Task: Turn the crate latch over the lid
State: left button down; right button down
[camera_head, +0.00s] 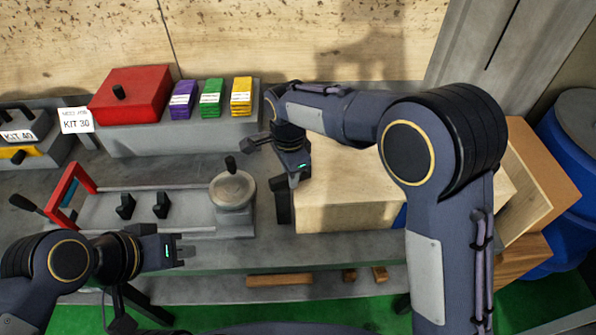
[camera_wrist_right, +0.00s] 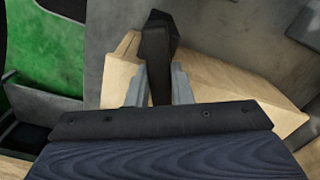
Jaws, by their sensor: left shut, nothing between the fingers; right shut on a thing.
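The pale wooden crate (camera_head: 345,217) stands right of centre in the head view, its lid partly hidden under my right arm. A dark latch (camera_head: 283,203) stands at the crate's left end. My right gripper (camera_head: 283,183) points down there and is shut on the latch. In the right wrist view the black latch (camera_wrist_right: 158,50) stands up between the grey fingers (camera_wrist_right: 158,88), with pale wood around it. My left gripper (camera_head: 188,252) is shut and empty, in front of the grey fixture and away from the crate.
A grey fixture (camera_head: 150,212) with a red handle frame (camera_head: 68,185) and a round knob (camera_head: 232,190) lies left of the crate. Behind are a red box (camera_head: 130,95) and coloured packs (camera_head: 212,98). An open wooden box (camera_head: 535,180) and blue barrel (camera_head: 572,150) stand right.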

dwell(0.5)
jog(key=c, duration=1.3)
grip_release()
jog(key=shift+r+b, duration=0.4)
jog(key=shift+r, duration=3.55)
jog(key=s+d+r+n+t+y, duration=0.15)
jog(key=s+d, duration=0.25)
jog(key=d, duration=0.5)
jog(key=s+d+r+n+y, duration=0.2)
jog(key=s+d+r+n, duration=0.15)
jog(key=d, duration=0.55)
jog(key=s+d+f+n+t, duration=0.1)
jog(key=s+d, duration=0.1)
jog(key=s, duration=0.3)
jog(key=s+d+f+n+t, duration=0.2)
jog(key=s, duration=0.4)
jog(key=s+d+f+n+t, duration=0.1)
jog(key=s+d+f+n, duration=0.1)
jog(key=s, duration=0.3)
jog(key=shift+s+d+f, duration=0.2)
jog(key=shift+s+d, duration=0.1)
jog(key=shift+d, duration=0.1)
